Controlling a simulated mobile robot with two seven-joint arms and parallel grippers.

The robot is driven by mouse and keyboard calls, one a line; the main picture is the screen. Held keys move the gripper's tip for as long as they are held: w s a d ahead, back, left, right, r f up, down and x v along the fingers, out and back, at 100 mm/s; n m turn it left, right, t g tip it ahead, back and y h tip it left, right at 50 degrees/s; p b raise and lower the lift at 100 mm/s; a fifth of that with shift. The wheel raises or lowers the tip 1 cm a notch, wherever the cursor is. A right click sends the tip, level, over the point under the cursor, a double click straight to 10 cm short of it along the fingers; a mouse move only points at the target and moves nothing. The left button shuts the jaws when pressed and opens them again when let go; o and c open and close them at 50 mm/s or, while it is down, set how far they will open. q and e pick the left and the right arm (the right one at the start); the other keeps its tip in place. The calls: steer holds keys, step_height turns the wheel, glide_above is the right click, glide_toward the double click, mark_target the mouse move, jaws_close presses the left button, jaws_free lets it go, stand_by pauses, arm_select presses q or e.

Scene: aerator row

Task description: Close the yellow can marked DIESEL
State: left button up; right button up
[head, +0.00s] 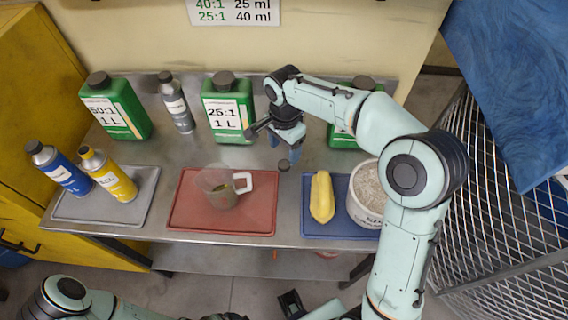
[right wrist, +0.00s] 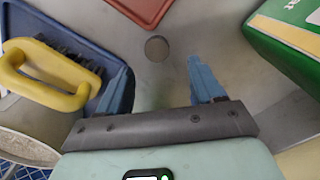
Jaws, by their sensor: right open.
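I see no yellow can that I can read as DIESEL. A yellow bottle (head: 110,176) with a yellow cap leans in the picture on the grey tray at left; its label is too small to read surely. A small round grey-brown disc, perhaps a cap (head: 284,165), lies on the bare bench between the red and blue trays; it also shows in the right wrist view (right wrist: 157,48). My right gripper (head: 285,155) is open and empty above the bench, with the disc beyond and between its blue fingers (right wrist: 165,80).
Green cans (head: 117,108) (head: 228,108) and a grey bottle (head: 175,104) stand along the back. A blue bottle (head: 62,170) is beside the yellow one. A jug (head: 222,190) is on the red tray (head: 190,215). A yellow brush (head: 322,197) and white bucket (head: 362,208) are at right.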

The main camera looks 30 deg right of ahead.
mark_target(285, 163)
steer(key=f, duration=0.5)
steer(key=shift+s+f, duration=0.15)
steer(key=shift+s, duration=0.05)
arm_select(q)
steer(key=shift+s+f, duration=0.1)
steer(key=shift+f, duration=0.15)
arm_select(e)
steer(key=c, duration=1.2)
arm_select(q)
steer(key=r+p, duration=0.1)
steer(key=w+r+p, duration=0.2)
steer(key=r, duration=0.1)
arm_select(e)
step_height(285, 163, up, 20)
steer(key=shift+r, duration=0.1)
